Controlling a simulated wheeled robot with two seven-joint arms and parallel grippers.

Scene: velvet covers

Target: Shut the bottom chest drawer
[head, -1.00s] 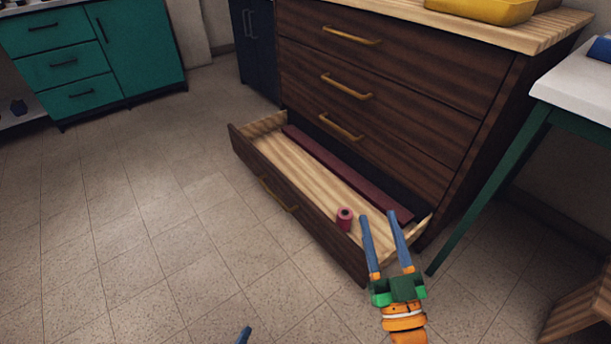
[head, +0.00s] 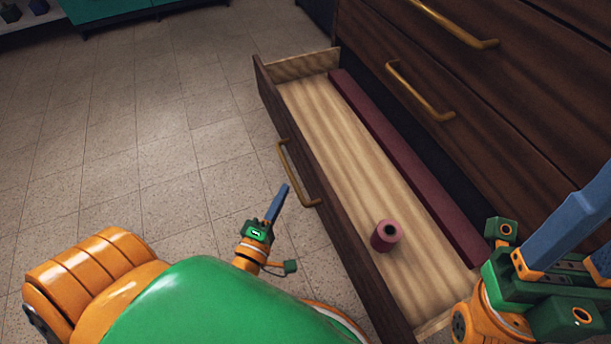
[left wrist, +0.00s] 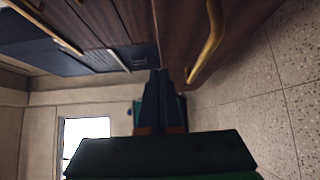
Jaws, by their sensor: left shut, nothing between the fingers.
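The bottom drawer (head: 322,200) of the dark wooden chest (head: 520,110) is pulled out. Its brass handle (head: 292,176) is on the front panel. My left gripper (head: 284,190) is shut and empty, in front of the drawer face and close to the handle; whether it touches is unclear. In the left wrist view its fingers (left wrist: 162,75) are together, with the brass handle (left wrist: 212,40) just to their right. My right gripper (head: 590,225) is open above the near right end of the drawer, partly cut off by the picture edge.
Inside the drawer are a pink spool (head: 385,236) and a long dark red bar (head: 405,160). Upper drawers with brass handles (head: 420,92) are shut. Tiled floor (head: 180,130) in front of the drawer is clear. Green cabinets (head: 100,8) stand far back left.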

